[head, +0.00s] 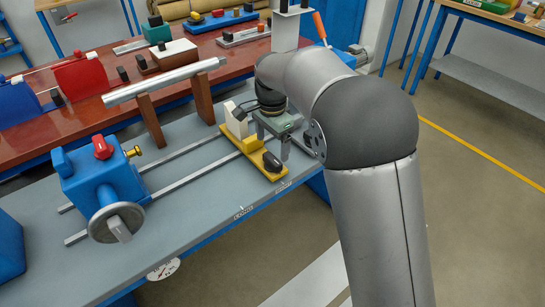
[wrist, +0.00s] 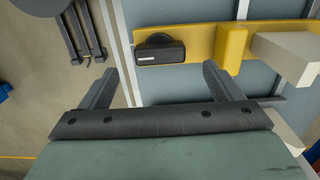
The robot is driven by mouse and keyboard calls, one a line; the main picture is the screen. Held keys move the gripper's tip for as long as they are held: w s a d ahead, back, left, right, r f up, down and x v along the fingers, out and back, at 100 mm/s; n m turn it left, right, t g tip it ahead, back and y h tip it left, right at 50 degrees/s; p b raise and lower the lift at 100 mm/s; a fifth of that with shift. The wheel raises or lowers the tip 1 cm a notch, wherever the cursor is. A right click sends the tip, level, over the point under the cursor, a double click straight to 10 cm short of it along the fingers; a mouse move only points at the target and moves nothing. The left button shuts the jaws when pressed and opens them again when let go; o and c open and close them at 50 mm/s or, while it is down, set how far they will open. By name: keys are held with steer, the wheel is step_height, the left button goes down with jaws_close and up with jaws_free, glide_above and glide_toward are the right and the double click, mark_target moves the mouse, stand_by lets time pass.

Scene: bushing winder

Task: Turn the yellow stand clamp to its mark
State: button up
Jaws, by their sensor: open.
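The yellow stand (head: 238,143) sits across the rails on the grey bench, with a cream upright block (head: 236,119) at its far end. Its clamp is a black bar-like knob (head: 272,162) on the near end of the yellow base. In the wrist view the clamp (wrist: 160,52) lies crosswise with a short white line on its face. My gripper (head: 273,145) hangs just above and beside the stand, pointing down. In the wrist view my gripper (wrist: 158,72) is open and empty, its fingers apart on either side of the clamp, not visibly touching it.
Small labels (head: 243,212) mark the bench's front edge, too small to read surely. A blue headstock (head: 95,175) with a handwheel (head: 117,222) stands left on the rails (head: 185,155). A silver bar (head: 165,82) rests on brown supports behind. Floor at right is open.

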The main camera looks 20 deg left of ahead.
mark_target(272, 158)
steer(key=shift+f, duration=2.7)
steer(key=c, duration=1)
